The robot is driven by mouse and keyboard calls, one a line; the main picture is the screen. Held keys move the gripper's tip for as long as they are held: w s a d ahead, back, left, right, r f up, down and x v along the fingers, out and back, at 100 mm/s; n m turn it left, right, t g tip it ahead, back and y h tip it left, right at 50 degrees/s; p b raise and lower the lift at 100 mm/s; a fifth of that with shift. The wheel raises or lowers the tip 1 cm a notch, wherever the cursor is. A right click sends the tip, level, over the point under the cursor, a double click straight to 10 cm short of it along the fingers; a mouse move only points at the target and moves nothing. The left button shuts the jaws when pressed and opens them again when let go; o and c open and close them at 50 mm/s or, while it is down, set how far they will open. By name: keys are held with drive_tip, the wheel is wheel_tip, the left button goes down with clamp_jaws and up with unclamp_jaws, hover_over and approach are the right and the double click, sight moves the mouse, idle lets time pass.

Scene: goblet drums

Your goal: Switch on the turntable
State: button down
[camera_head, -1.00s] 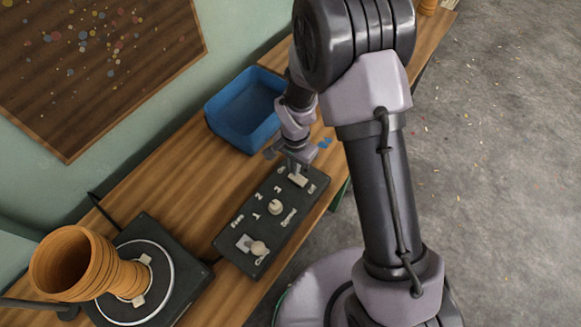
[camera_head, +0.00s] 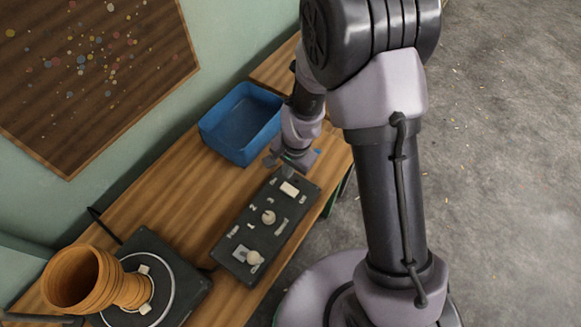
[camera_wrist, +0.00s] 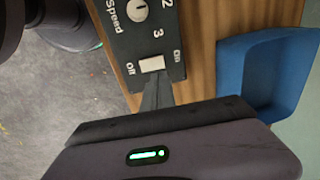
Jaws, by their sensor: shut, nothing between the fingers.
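The turntable (camera_head: 190,283) is a dark box at the lower left in the head view, with a ribbed wooden goblet form (camera_head: 128,291) lying tilted over its round plate. A black control panel (camera_head: 238,216) sits beside it on the bench. Its white rocker switch (camera_head: 289,189) is at the far end; the wrist view shows the switch (camera_wrist: 152,64) between "Off" and "On". I cannot tell which way it is pressed. My gripper (camera_wrist: 158,93) is shut and empty, its tips just beside the switch in that view. In the head view my gripper (camera_head: 287,173) is over the panel's far end.
A blue open bin (camera_head: 213,137) stands behind the panel, close to my wrist. The wooden bench (camera_head: 170,190) is clear between bin and turntable. Grey floor lies right.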

sight(285, 186)
drive_tip(key=f+b, duration=0.1)
drive_tip(key=f, duration=0.2)
drive_tip(key=f+b, duration=0.1)
drive_tip(key=f, duration=0.2)
drive_tip(key=f+b, duration=0.2)
drive_tip(key=shift+w+a+f, duration=0.4)
drive_tip(key=shift+f, duration=0.1)
